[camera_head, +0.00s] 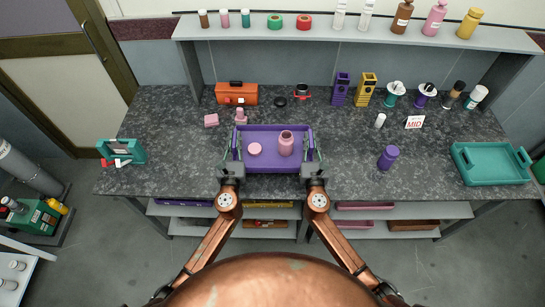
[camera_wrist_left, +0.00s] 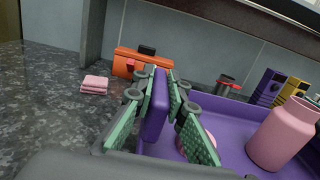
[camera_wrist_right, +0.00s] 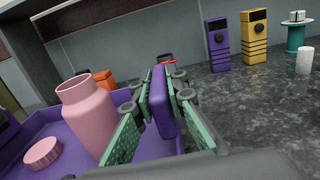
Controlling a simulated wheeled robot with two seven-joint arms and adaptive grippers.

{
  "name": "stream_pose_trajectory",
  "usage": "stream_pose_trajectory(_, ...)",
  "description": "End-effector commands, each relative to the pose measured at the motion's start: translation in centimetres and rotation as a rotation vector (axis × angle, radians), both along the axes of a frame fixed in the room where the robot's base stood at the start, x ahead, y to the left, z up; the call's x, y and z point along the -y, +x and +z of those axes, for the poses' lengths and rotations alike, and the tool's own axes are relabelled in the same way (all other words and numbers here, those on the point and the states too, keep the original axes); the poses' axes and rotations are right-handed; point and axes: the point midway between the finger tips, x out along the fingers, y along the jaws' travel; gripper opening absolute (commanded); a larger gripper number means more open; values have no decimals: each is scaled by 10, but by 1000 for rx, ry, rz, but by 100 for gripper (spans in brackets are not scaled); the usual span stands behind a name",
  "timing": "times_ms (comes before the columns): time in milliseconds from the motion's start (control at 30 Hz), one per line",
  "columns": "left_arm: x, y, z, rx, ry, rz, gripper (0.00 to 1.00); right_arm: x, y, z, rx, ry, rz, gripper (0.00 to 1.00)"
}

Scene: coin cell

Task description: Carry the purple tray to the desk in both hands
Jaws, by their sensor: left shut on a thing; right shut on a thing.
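The purple tray (camera_head: 268,168) is at the front middle of the dark speckled desk (camera_head: 345,180). A pink bottle (camera_head: 286,144) stands in it, with a round pink lid-like piece (camera_head: 255,149) to its left. My left gripper (camera_head: 234,158) is shut on the tray's left wall, which shows between its green pads in the left wrist view (camera_wrist_left: 157,105). My right gripper (camera_head: 309,158) is shut on the right wall, also between the pads in the right wrist view (camera_wrist_right: 163,100). The tray looks level; I cannot tell whether its underside touches the desk.
A purple cylinder (camera_head: 388,157) and a teal tray (camera_head: 490,181) are to the right. A teal holder (camera_head: 122,152) is at left. Desk beside the tray is clear.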

Motion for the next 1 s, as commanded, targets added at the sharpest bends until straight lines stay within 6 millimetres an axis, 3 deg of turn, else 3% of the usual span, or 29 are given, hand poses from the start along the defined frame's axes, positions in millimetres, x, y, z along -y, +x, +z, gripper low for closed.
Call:
stream_pose_trajectory(767, 0, -1, 0, 1, 0, 1, 0, 0, -1, 1, 1, 0, 0, 0)
stream_pose_trajectory(1000, -1, -15, 6, 1, 0, 1, 0, 0, -15, 7, 2, 2, 1, 0)
